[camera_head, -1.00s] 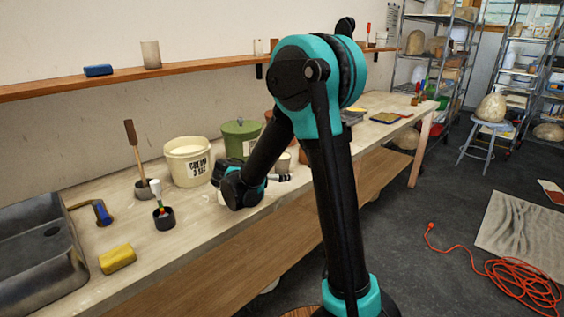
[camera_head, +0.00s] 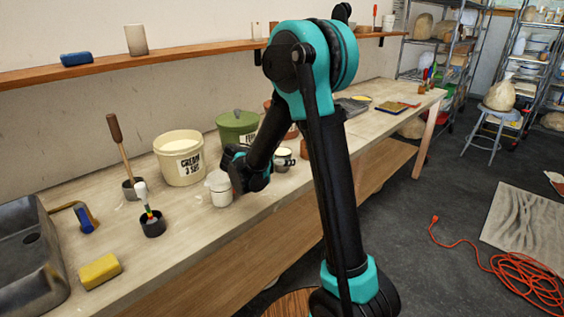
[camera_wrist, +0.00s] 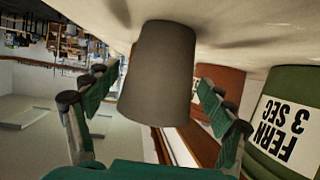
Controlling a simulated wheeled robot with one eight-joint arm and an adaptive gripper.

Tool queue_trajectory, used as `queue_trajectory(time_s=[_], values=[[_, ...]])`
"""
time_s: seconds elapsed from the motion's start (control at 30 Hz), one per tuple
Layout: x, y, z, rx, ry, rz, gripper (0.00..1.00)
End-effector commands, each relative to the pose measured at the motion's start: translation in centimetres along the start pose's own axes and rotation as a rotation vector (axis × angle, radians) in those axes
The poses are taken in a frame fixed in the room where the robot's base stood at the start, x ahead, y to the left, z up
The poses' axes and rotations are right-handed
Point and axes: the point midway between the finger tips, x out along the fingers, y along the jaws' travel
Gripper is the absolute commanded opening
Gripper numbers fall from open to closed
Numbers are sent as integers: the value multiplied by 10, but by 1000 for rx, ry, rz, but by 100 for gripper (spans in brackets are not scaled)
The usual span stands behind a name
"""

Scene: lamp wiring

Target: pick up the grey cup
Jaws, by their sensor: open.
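The grey cup (camera_wrist: 158,75) fills the middle of the wrist view, which shows the scene upside down. It stands on the bench and looks plain and slightly tapered. My gripper (camera_wrist: 155,90) is open, with one green and black finger on each side of the cup. I see gaps between the fingers and the cup in that view; I cannot tell how far the fingers reach around it. In the head view the cup (camera_head: 283,159) shows only partly beside my wrist, and the fingers there are small and hard to make out.
A white lidded jar (camera_head: 218,188) stands close to the left of my wrist. The cream bucket (camera_head: 180,160), green FERN bucket (camera_head: 238,129) and a terracotta pot (camera_head: 290,132) stand behind. A sponge (camera_head: 100,270) lies on the bench's left; the front strip is mostly clear.

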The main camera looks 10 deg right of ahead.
Motion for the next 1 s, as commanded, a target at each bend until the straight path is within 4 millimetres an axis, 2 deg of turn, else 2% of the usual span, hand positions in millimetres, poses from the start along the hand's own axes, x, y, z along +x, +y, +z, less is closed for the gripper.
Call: queue_trajectory(time_s=[0.23,0.5,1.0], values=[[35,2,3,1,0,3,82],[39,2,3,0,-1,0,80],[39,2,3,1,-1,0,18]])
